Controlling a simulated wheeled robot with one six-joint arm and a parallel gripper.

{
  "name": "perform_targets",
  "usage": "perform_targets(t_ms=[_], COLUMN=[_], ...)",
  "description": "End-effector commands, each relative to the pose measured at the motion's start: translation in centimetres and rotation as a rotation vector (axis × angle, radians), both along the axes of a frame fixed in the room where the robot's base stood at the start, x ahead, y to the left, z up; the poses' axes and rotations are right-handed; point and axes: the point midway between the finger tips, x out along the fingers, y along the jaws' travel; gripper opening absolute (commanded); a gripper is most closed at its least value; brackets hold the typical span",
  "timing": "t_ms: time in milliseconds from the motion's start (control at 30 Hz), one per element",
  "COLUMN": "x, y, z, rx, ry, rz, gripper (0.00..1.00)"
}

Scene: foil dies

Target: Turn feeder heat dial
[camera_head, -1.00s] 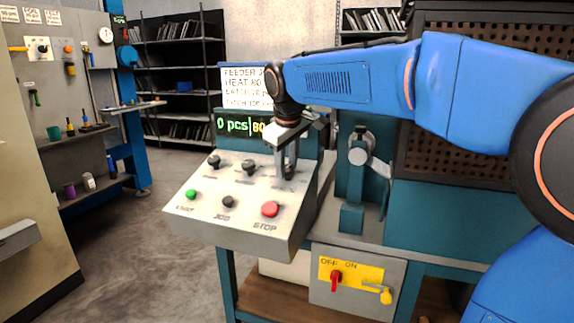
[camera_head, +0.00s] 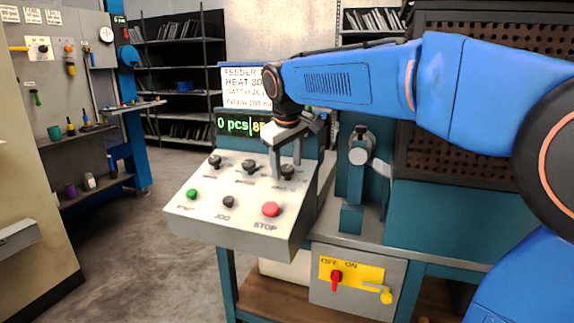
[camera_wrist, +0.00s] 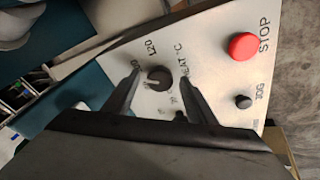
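The heat dial is a black knob at the right end of the dial row on the sloped control panel, in the head view (camera_head: 287,172). In the wrist view, the heat dial (camera_wrist: 158,78) sits beside the "HEAT °C" lettering, with a "120" mark near it. My gripper (camera_head: 286,172) reaches down over this dial from above. In the wrist view, my gripper (camera_wrist: 159,74) has one finger on each side of the dial, with visible gaps between fingers and knob. It is open and holds nothing. The display (camera_head: 240,125) reads "0 pcs" and a partly hidden yellow number starting with 8.
Two other black dials (camera_head: 249,166) (camera_head: 214,161) stand left of the heat dial. Below are a green button (camera_head: 191,194), the black JOG button (camera_head: 228,202) and the red STOP button (camera_head: 271,209). A clamp-like metal part (camera_head: 360,150) stands right of the panel.

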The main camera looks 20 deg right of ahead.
Motion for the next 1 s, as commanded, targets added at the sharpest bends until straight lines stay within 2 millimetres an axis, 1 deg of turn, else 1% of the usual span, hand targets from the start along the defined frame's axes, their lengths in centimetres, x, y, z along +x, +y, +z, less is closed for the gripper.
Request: perform_targets(t_ms=[233,367,567,1000], x=[0.0,-0.3,-1.5,-5.0], y=[0.0,0.1,0.5,1.5], z=[0.0,0.8,3.7,11.8], rx=[0.000,0.000,0.001,0.001], ry=[0.001,-0.001,-0.003,-0.002], rz=[0.000,0.000,0.002,0.001], gripper=[0.51,0.51,0.51,0.51])
